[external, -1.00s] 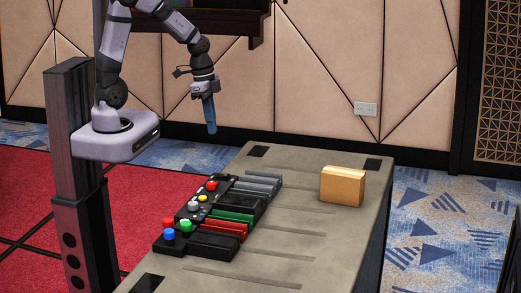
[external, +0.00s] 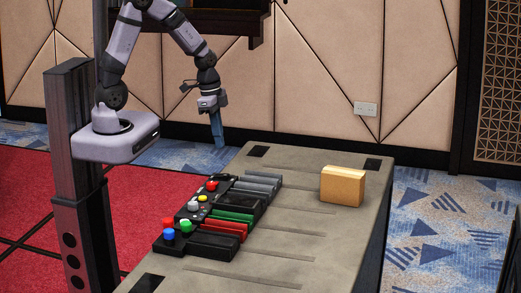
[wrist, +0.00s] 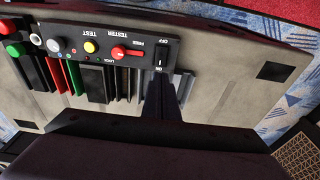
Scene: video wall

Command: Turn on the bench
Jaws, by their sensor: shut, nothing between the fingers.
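The bench's black control panel (external: 205,197) lies along the left of the grey table. In the wrist view its end has a black switch (wrist: 162,56) between the printed words OFF and ON; I cannot tell which way it is set. Beside it are a red knob (wrist: 121,52) marked FREE and LOCK, a yellow button (wrist: 90,47) and a grey knob (wrist: 54,45). My gripper (external: 219,145) is shut and empty, pointing down in the air beyond the panel's far end. In the wrist view its dark fingers (wrist: 163,104) show just below the switch, apart in depth.
A tan block (external: 342,187) stands on the table (external: 290,225) to the right. Grey, black, green and red bars lie beside the panel. Red, green and blue buttons sit at its near end. The table between bars and block is clear.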

